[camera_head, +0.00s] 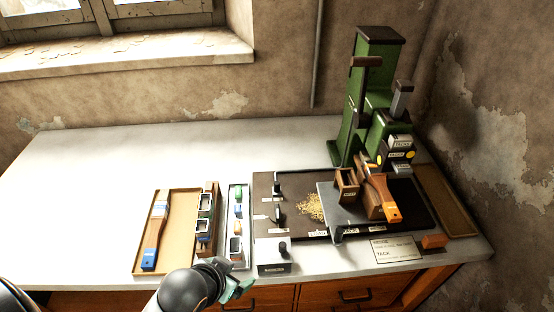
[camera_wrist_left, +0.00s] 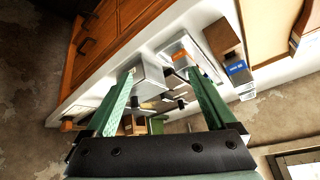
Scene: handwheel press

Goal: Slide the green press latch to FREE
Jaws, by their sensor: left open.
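The green press (camera_head: 362,100) stands at the back right of the table, with a brown lever at its top and a grey block on its front arm. Small labels (camera_head: 400,143) sit on its front, too small to read. I cannot pick out the latch or its setting. My left gripper (camera_head: 243,286) is low at the table's front edge, well to the left of the press and apart from it. In the left wrist view, its two green fingers (camera_wrist_left: 161,80) are spread with nothing held between them. My right gripper is not in view.
A tray with a blue-tipped brush (camera_head: 149,258) lies left. The table's left side is clear.

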